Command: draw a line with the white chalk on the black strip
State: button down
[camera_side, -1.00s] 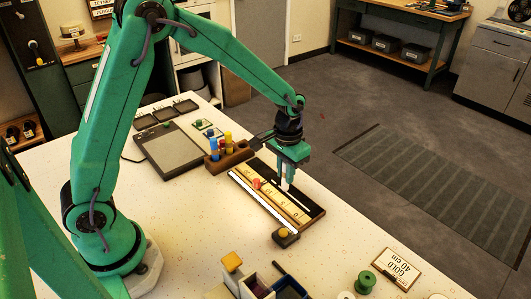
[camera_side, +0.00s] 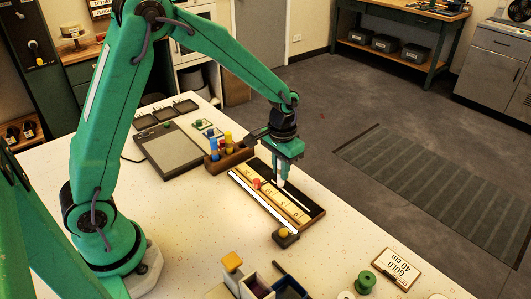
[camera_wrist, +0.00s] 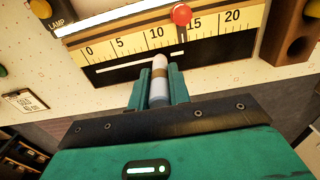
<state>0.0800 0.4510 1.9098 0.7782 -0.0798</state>
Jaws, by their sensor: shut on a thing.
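My gripper (camera_side: 280,178) is shut on the white chalk (camera_side: 280,184) above the ruler board. In the wrist view the chalk (camera_wrist: 158,72) has a brown band and stands between my gripper's fingers (camera_wrist: 159,86). Its tip overlaps the black strip (camera_wrist: 205,52); I cannot tell for sure whether it touches. A thin white line (camera_wrist: 115,67) shows on the strip, on both sides of the tip. In the side view the black strip (camera_side: 312,209) runs along the far edge of the board.
A yellow ruler (camera_wrist: 118,44) with a red knob (camera_wrist: 182,14) lies beside the strip. A yellow lamp button (camera_side: 283,232) sits at its near end, and a wooden holder with coloured pens (camera_side: 217,164) at its far end. A green spool (camera_side: 365,282) and boxes stand nearer the front.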

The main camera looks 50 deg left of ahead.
jog(key=shift+a, duration=0.65)
dwell(0.3)
jog(key=shift+r, duration=0.25)
jog(key=shift+r, duration=2.85)
jog(key=s+a+r, duration=0.2)
jog(key=s+r, duration=0.1)
jog(key=r, duration=0.4)
jog(key=shift+a, duration=0.1)
